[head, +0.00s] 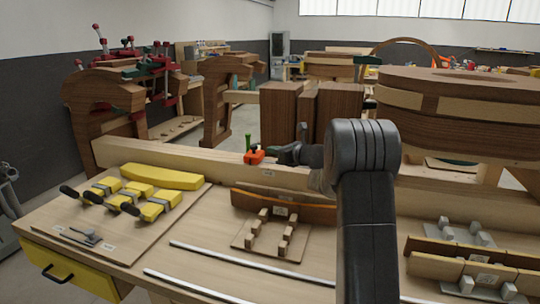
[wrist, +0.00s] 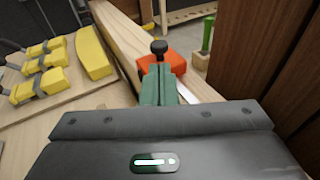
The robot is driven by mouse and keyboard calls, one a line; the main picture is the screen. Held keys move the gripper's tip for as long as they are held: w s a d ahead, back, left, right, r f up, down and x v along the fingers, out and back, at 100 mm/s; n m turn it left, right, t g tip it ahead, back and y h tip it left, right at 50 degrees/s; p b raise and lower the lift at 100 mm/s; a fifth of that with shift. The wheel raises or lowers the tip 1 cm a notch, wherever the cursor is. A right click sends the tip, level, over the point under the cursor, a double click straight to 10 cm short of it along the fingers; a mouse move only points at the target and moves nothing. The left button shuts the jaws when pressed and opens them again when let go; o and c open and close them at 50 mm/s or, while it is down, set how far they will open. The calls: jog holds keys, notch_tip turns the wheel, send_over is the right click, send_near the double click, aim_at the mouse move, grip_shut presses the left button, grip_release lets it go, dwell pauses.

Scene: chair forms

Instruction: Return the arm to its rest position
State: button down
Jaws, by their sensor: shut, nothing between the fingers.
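My gripper (head: 284,154) is held out low over the long wooden beam at the back of the workbench, left of my upright dark arm link in the head view. In the wrist view, its green fingers (wrist: 158,84) are together with nothing between them. An orange-red block (wrist: 180,66) with a black knob (wrist: 159,47) lies just beyond the fingertips. The fingers overlap the block in the picture, and I cannot tell whether they touch it. The orange block also shows in the head view (head: 254,157), left of my gripper.
Yellow clamps (head: 158,205) lie on a board (head: 80,240) at left. A slotted wooden fixture (head: 270,238) and metal rods (head: 230,258) lie mid-bench. Wooden forms (head: 281,112) stand behind the beam (head: 210,160). A round wooden form (head: 460,112) stands at right. A green post (wrist: 207,36) rises beyond the orange block.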

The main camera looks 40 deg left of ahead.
jog(key=b+v, duration=0.1)
jog(key=v, duration=0.6)
jog(key=shift+d+b, duration=0.25)
jog(key=shift+b, duration=0.15)
jog(key=shift+s, duration=0.15)
